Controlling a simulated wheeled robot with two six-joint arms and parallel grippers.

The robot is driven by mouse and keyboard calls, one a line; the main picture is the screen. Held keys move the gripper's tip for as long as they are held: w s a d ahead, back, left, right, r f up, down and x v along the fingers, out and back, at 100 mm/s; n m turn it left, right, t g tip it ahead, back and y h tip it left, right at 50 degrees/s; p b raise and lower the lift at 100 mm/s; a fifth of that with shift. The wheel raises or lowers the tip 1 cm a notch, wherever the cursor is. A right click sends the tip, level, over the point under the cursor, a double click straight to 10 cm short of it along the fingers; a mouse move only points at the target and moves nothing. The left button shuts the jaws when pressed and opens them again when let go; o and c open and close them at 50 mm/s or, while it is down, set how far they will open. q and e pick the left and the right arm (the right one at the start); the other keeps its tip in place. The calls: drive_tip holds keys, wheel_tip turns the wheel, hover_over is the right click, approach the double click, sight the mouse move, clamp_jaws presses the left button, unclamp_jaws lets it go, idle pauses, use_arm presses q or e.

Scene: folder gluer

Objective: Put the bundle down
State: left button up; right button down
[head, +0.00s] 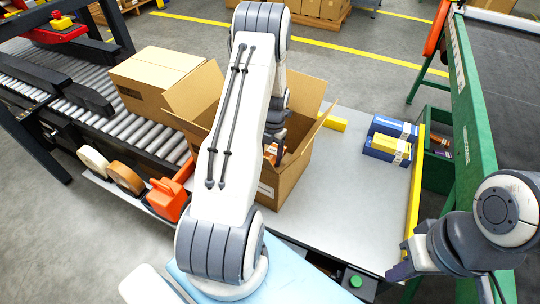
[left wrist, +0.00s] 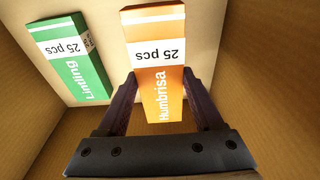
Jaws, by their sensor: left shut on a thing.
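An orange bundle (left wrist: 158,85) with a white "25 pcs" band and the name Humbrisa is between the fingers of my left gripper (left wrist: 163,95), which is shut on it. In the head view a bit of this orange bundle (head: 271,154) shows inside the open carton (head: 287,181), partly behind my left arm. A green Linding bundle (left wrist: 72,62) lies in the carton beside the orange one, apart from it. I cannot tell whether the orange bundle touches the carton floor. My right gripper (head: 399,260) is empty, fingers apart, by the table's right front edge.
The carton stands on a grey table (head: 352,190) with its flaps spread. Blue and yellow bundles (head: 390,140) lie at the table's right, near a yellow rail (head: 414,195). A closed carton (head: 155,78) sits on the roller conveyor (head: 75,95). Tape rolls and an orange dispenser (head: 168,198) are at left.

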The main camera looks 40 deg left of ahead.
sight(273, 154)
use_arm(q)
drive_tip(key=shift+f, duration=0.3)
drive_tip(key=o, duration=1.5)
drive_tip(key=shift+c, duration=0.2)
drive_tip(key=shift+r, duration=0.1)
drive_tip(key=shift+r, duration=0.3)
wheel_tip(273, 154, up, 12)
drive_tip(key=w, duration=0.1)
drive_tip(key=shift+w+a+r, duration=0.15)
drive_tip(key=shift+w+r, duration=0.05)
drive_tip(key=shift+w, duration=0.2)
